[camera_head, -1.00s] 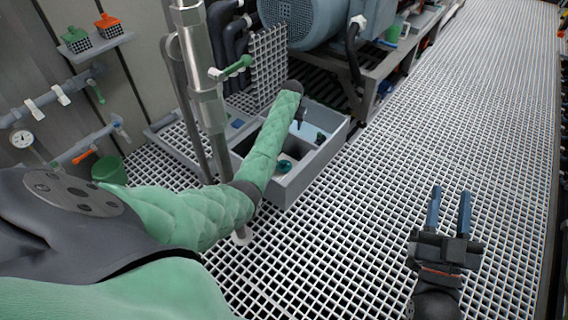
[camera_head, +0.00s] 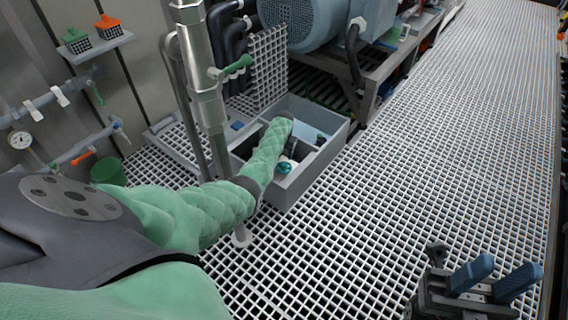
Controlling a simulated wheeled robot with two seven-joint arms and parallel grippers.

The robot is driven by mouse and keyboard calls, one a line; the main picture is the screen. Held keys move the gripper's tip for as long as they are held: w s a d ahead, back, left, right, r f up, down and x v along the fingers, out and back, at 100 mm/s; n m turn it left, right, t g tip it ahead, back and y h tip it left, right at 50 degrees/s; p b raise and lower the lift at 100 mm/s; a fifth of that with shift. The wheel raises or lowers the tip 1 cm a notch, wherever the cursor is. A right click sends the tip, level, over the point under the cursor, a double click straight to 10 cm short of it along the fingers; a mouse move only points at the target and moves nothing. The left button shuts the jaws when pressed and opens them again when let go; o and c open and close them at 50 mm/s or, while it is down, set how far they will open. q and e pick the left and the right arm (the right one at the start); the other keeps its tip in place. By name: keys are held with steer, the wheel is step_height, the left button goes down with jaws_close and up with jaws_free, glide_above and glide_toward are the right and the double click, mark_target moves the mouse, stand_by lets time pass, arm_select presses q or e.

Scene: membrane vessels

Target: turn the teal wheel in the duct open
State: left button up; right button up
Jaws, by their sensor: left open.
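The teal wheel (camera_head: 284,168) sits low inside the grey open-topped duct (camera_head: 300,181) in the floor grating. My left arm reaches into the duct from the left. Its gripper (camera_head: 290,158) is mostly hidden behind the forearm and wrist; only a small dark and pale part shows close to the wheel. I cannot tell whether it touches the wheel. My right gripper (camera_head: 498,280) is open and empty at the lower right, above the grating, with its two blue fingers apart.
A steel post (camera_head: 200,80) with a green lever valve (camera_head: 232,68) stands left of the duct. A big blue-grey motor (camera_head: 320,22) on a frame is behind it. A green bucket (camera_head: 108,171) and wall pipes are at left. The grating (camera_head: 440,130) at right is clear.

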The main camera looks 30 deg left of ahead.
mark_target(284, 164)
arm_select(q)
step_height(284, 164, down, 6)
steer(key=shift+f+b, duration=0.25)
steer(key=shift+b, duration=1)
steer(key=c, duration=1)
